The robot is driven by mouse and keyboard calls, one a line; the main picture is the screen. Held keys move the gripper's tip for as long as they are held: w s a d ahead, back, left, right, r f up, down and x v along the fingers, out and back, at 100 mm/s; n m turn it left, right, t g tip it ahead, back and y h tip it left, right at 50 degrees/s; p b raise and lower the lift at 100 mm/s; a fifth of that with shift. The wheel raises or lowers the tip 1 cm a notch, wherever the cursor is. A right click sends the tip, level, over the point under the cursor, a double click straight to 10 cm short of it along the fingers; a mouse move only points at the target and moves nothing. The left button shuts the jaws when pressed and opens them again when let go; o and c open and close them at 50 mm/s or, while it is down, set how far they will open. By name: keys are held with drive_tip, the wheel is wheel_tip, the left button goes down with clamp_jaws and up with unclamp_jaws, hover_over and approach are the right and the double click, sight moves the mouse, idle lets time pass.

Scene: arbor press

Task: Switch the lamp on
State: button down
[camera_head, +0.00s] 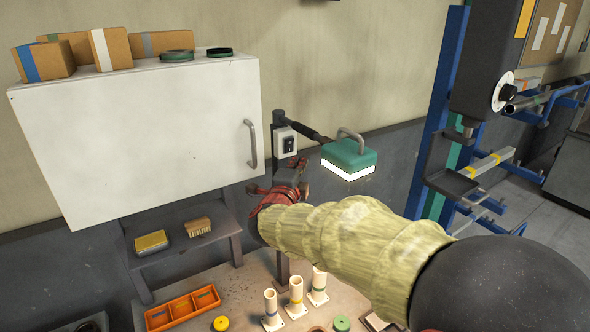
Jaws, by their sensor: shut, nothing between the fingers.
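The lamp has a green head (349,155) with a grey handle on top and a bright white underside that looks lit. A white switch box with a black rocker switch (288,142) sits at the base of that arm, right of the cabinet. My gripper (291,166) is shut and empty, pointing up just below the switch box. Whether its tips touch the box I cannot tell. My sleeved arm reaches in from the lower right and hides part of the bench.
A white wall cabinet (150,135) with a handle stands left of the switch, with boxes on top. Below are a shelf (186,240) with two brushes or blocks, an orange tray (183,309), and several upright white posts. A blue-framed press (440,120) stands right.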

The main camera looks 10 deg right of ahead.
drive_tip(key=f+b+v, duration=0.1)
drive_tip(key=v, duration=0.9)
drive_tip(key=shift+s+f, duration=0.2)
drive_tip(key=shift+f, duration=0.05)
drive_tip(key=shift+d, duration=0.1)
